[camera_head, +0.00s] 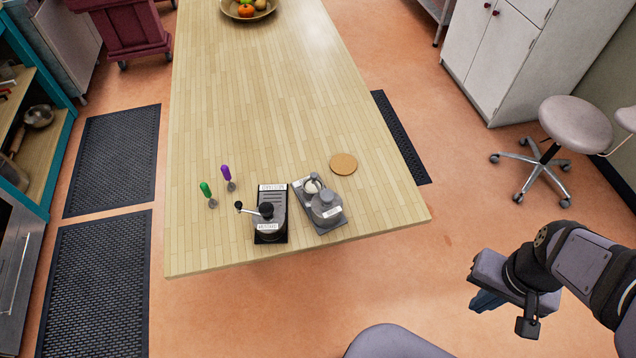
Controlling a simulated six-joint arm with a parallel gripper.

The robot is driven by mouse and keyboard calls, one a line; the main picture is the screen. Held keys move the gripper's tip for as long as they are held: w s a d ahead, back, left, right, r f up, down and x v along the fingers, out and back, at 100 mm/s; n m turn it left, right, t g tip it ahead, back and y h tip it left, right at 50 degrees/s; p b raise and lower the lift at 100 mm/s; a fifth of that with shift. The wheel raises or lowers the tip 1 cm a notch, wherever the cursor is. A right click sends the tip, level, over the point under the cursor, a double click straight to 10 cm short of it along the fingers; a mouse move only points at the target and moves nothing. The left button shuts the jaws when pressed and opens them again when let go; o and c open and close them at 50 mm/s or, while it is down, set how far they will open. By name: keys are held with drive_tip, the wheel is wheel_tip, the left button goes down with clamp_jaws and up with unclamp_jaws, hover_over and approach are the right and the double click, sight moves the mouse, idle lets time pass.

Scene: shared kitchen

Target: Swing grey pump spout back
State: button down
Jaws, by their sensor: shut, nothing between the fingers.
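A grey pump unit (326,207) stands on a tilted-looking grey base near the front edge of the wooden table, with a rounded grey body and a small pale label. A smaller round light part (312,186) sits behind its body; which part is the spout is too small to tell. My gripper (484,301) is shut and empty, off the table at the lower right, well apart from both units.
The wooden table (270,90) is mostly clear. A round cork-coloured mat (343,164) lies behind the grey unit. Green (206,190) and purple (226,173) handled tools stand at left. A fruit bowl (247,17) is at the far end. A stool (576,125) stands at right.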

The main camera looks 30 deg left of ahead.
drive_tip(key=c, duration=2.1)
unclamp_jaws()
drive_tip(key=o, duration=0.4)
drive_tip(key=shift+w+a, duration=0.15)
drive_tip(key=shift+w, duration=0.1)
drive_tip(key=w+a+r+n+b, duration=0.1)
drive_tip(key=w+a+r+n, duration=0.1)
drive_tip(key=w+a+n, duration=0.5)
drive_tip(key=n+g+y+b, duration=0.2)
drive_tip(key=n+y, duration=0.2)
drive_tip(key=n, duration=1.3)
approach(314, 174)
drive_tip(key=shift+p+x, duration=1.5)
drive_tip(key=shift+x, duration=2.2)
clamp_jaws()
